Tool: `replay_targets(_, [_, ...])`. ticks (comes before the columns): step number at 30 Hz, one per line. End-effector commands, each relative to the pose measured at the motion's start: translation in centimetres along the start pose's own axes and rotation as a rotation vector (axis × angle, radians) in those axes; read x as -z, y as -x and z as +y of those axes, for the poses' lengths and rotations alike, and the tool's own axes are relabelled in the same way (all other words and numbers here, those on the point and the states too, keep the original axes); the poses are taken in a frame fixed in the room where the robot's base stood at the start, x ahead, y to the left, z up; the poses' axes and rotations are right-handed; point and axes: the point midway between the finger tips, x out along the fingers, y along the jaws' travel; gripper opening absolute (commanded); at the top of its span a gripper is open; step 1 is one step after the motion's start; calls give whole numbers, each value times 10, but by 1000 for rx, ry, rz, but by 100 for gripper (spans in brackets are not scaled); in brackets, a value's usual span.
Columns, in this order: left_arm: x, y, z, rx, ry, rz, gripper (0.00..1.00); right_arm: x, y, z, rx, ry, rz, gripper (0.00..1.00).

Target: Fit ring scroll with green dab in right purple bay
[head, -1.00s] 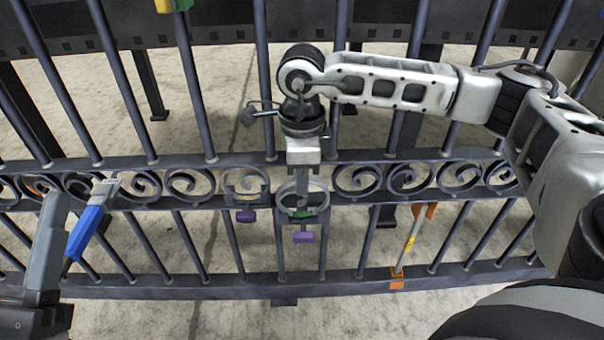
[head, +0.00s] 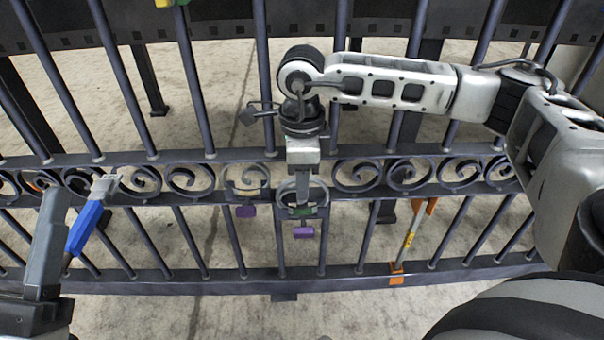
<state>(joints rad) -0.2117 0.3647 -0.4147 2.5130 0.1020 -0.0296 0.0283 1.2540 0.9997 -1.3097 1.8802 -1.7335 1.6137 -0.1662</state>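The ring scroll with the green dab (head: 302,211) is at the right purple bay, marked by a purple tag (head: 303,232) below it. The ring appears to sit within the bay between the rails, but I cannot tell whether it is fully seated. My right gripper (head: 302,190) points down over the ring; its fingers overlap the ring and their gap is hidden.
A blue-handled brush (head: 90,218) is at the left by my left arm. An orange-and-yellow tool (head: 409,240) leans against the gate at right. Black scrolls (head: 357,176) fill the neighbouring band. A padlock-like dark piece (head: 249,115) hangs beside my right wrist.

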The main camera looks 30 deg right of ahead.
Motion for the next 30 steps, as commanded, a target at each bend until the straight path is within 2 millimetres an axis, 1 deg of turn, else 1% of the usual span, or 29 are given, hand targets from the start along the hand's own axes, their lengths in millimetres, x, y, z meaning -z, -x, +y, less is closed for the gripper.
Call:
replay_targets(1, [-8,2,2,0,11,-13,58,0,-3,0,0,-1,1,36])
replay_targets(5, [-5,1,3,-5,-2,1,58,0,-3,0,1,-1,1,36])
replay_targets(8, [4,-2,4,-20,-40,39,58,0,-3,0,1,-2,1,36])
replay_targets(11, [20,-6,5,-45,-106,110,58,0,-3,-1,1,-2,1,36])
replay_targets(12, [19,-7,3,-31,-76,79,58,0,9,-1,3,-2,-2,36])
replay_targets(16, [1,-4,-2,20,57,-58,58,0,38,-1,3,-2,-3,36])
replay_targets(20, [-18,3,-2,66,195,-197,58,0,68,-1,3,-1,-3,36])
replay_targets(24, [-38,16,3,114,357,-351,58,0,102,0,3,-1,-4,36])
replay_targets(27, [-49,28,10,139,461,-445,58,0,124,0,3,0,-4,36])
replay_targets(30, [-57,37,18,158,543,-518,58,0,140,0,1,0,-3,36])
